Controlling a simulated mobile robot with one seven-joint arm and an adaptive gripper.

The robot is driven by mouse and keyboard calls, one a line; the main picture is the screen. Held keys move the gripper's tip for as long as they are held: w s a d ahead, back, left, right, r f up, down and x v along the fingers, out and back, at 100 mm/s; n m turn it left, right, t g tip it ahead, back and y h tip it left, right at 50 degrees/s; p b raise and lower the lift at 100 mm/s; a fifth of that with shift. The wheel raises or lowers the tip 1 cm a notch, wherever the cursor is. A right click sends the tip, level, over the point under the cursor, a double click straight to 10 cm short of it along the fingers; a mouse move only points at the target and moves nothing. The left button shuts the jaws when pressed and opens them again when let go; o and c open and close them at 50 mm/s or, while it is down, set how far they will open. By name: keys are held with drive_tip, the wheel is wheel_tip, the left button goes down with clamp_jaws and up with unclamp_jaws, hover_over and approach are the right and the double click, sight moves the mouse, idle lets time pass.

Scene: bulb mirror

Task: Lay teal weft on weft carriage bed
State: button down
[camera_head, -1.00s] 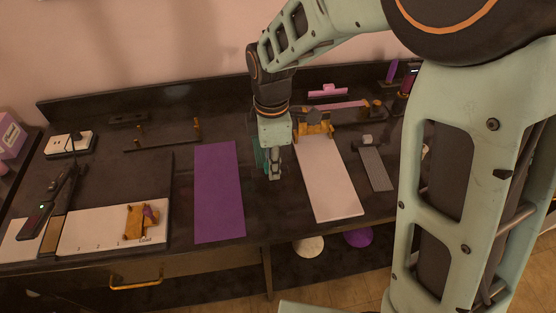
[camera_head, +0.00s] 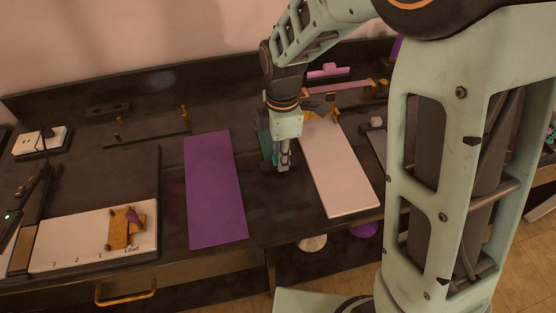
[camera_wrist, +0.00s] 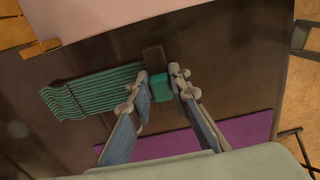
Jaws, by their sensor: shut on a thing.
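The teal weft shows in the wrist view (camera_wrist: 92,91) as a row of thin parallel teal strands joined to a small teal block. My gripper (camera_wrist: 162,88) is shut on that block, with a dark piece just beyond it. In the head view my gripper (camera_head: 284,163) is over the dark table between the purple mat and the pale panel, and the weft (camera_head: 264,143) is partly hidden behind it. A brass carriage (camera_head: 126,228) with a purple piece sits at the "Load" mark on a white numbered strip (camera_head: 75,243); I cannot tell whether it is the weft carriage bed.
The purple mat (camera_head: 215,190) lies left of my gripper, the pale panel (camera_head: 340,172) right. A brass fixture (camera_head: 321,107) stands at the panel's far end. A dark rack with brass posts (camera_head: 150,138) is at the back left. Dark tabletop between mat and panel is clear.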

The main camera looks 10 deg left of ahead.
drive_tip(key=shift+f, duration=0.25)
drive_tip(key=shift+f, duration=0.15)
drive_tip(key=c, duration=1.8)
unclamp_jaws()
